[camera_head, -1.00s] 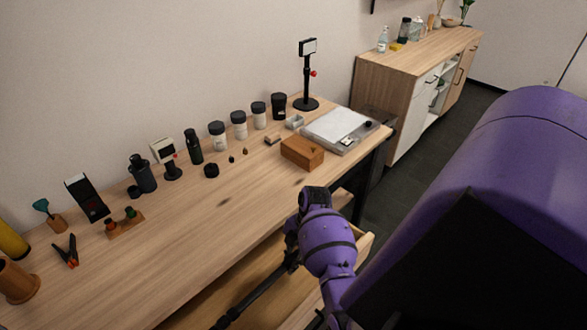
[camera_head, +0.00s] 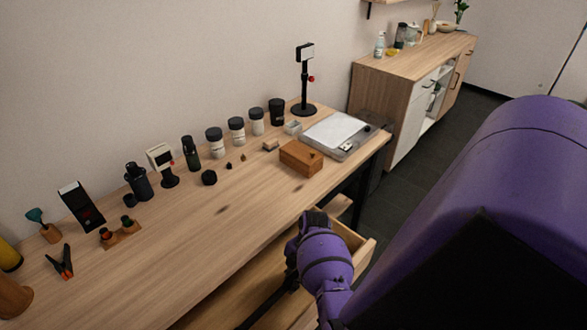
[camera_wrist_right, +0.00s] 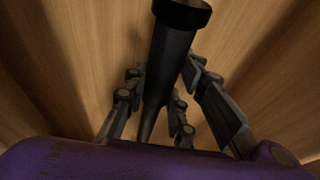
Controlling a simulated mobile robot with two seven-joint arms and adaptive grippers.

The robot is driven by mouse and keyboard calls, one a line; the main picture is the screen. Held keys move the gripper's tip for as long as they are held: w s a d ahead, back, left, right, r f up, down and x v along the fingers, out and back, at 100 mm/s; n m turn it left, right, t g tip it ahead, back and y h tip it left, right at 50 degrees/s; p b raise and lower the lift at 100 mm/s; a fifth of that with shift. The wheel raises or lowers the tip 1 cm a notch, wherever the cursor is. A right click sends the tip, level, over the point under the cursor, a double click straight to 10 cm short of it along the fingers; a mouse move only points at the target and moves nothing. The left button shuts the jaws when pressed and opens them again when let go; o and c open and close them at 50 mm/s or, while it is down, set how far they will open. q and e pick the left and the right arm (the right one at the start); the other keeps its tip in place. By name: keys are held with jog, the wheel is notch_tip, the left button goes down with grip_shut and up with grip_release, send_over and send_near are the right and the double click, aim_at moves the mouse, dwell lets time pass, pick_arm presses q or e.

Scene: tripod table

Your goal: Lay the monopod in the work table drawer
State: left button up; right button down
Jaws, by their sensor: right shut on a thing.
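The monopod is a dark pole; in the head view a stretch of it (camera_head: 268,302) shows left of my right gripper (camera_head: 290,280). In the right wrist view the monopod (camera_wrist_right: 170,55) runs between the fingers of my right gripper (camera_wrist_right: 163,95), with a wider round end at the top. The gripper is shut on it. The work table drawer (camera_head: 358,258) is open below the table front, and the monopod is over or in it; I cannot tell whether it touches the drawer floor. My left gripper is not in view.
The work table (camera_head: 200,225) carries a wooden box (camera_head: 301,158), a flat grey device (camera_head: 340,135), a stand (camera_head: 304,85) and several jars along the wall. A wooden cabinet (camera_head: 385,100) stands beyond. The table's front middle is clear.

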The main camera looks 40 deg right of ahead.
jog(key=c, duration=1.4)
grip_release()
jog(key=v, duration=1.2)
